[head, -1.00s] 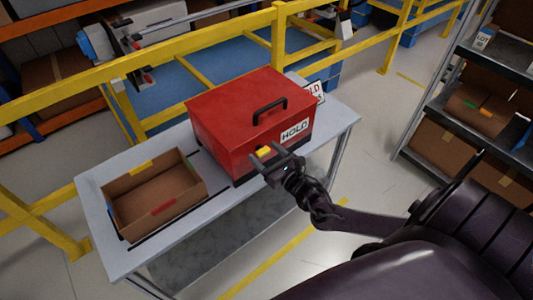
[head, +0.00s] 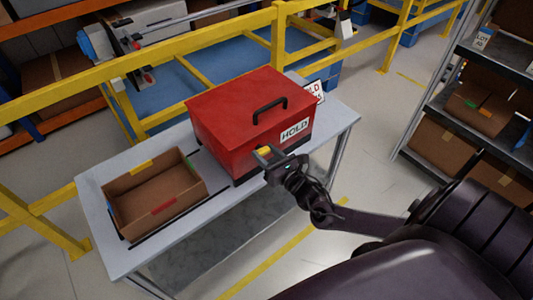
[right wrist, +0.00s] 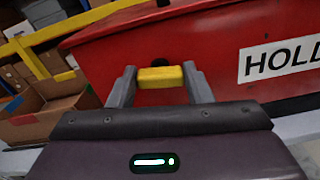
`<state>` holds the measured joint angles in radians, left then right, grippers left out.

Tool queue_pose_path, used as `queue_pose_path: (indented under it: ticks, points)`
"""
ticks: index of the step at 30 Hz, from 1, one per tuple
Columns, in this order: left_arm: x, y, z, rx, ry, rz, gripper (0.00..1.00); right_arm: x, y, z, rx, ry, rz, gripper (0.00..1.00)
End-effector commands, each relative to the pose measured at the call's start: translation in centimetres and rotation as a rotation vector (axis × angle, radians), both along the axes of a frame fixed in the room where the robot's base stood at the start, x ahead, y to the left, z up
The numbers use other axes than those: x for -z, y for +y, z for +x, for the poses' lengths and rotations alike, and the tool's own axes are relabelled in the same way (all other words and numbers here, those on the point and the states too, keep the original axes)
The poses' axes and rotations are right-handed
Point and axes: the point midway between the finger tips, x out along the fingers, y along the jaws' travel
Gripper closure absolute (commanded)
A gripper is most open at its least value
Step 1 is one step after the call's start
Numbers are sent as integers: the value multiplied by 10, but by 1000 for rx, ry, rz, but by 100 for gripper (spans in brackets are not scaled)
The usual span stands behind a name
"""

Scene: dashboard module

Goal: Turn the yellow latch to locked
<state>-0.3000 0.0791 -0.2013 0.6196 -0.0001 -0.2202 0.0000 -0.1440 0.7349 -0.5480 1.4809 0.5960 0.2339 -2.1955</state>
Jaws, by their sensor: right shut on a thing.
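A red box (head: 240,110) with a black top handle and a HOLD label stands on the grey table (head: 115,240). A yellow latch (head: 263,150) sits on its front face, and it also shows lying crosswise in the right wrist view (right wrist: 160,77). My right gripper (head: 265,156) is at the front of the box, with one finger at each end of the latch in the right wrist view (right wrist: 160,82). It is shut on the latch. The left gripper is not in view.
An open cardboard box (head: 125,197) with coloured tabs stands on the table left of the red box. A HOLD sign (head: 315,90) stands behind it at right. Yellow railing (head: 190,50) runs behind the table, and a shelf (head: 480,120) stands at far right.

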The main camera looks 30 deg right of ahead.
Motion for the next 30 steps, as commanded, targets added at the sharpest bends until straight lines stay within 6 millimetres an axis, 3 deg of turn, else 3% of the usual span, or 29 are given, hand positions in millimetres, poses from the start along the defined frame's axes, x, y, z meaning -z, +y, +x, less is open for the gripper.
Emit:
queue_pose_path:
  ticks: [30]
  points:
    - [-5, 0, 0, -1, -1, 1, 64, 2, -3, 0, 1, 73, 952, 77]
